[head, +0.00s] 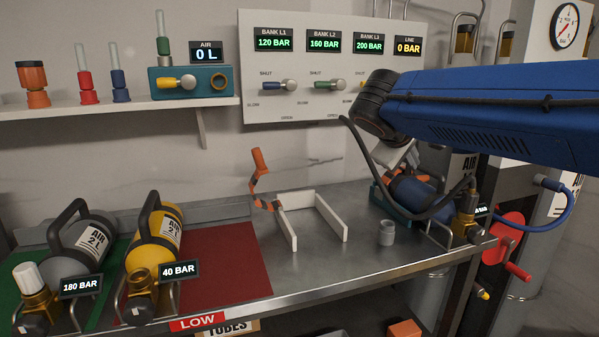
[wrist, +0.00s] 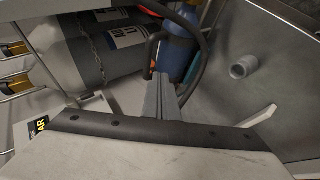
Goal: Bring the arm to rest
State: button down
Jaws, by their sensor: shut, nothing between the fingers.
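My blue arm (head: 500,115) reaches in from the right in the head view, over the right end of the steel bench. Its dark wrist joint is at the left end of the link. My gripper shows in the wrist view (wrist: 163,85) with its grey fingers together and nothing between them. In the head view it is mostly hidden below the wrist joint. A blue cylinder (head: 412,195) lies in a cradle on the bench below it, with a black hose near it; the cylinder also shows in the wrist view (wrist: 176,58). I cannot tell whether the gripper touches it.
A grey cup (head: 386,232) and a white open frame (head: 291,230) stand on the bench (head: 330,262). A grey cylinder (head: 80,245) and a yellow cylinder (head: 150,250) lie at left. The gauge panel (head: 330,105) is behind. The bench middle is mostly clear.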

jog(key=s+d+f+m+g+y, duration=0.2)
jog(key=s+d+f, duration=0.1)
jog(key=s+f, duration=0.45)
jog(key=s+d+f+m+g+y, duration=0.1)
jog(key=s+d+f+y, duration=0.15)
jog(key=s+f, duration=0.55)
jog(key=s+a+f+m+y, duration=0.2)
jog(key=s+f+m, duration=0.1)
jog(key=s+f, duration=0.7)
jog(key=s, duration=0.3)
jog(key=shift+a+f+m+g, duration=0.3)
jog(key=shift+a+f+g, duration=0.1)
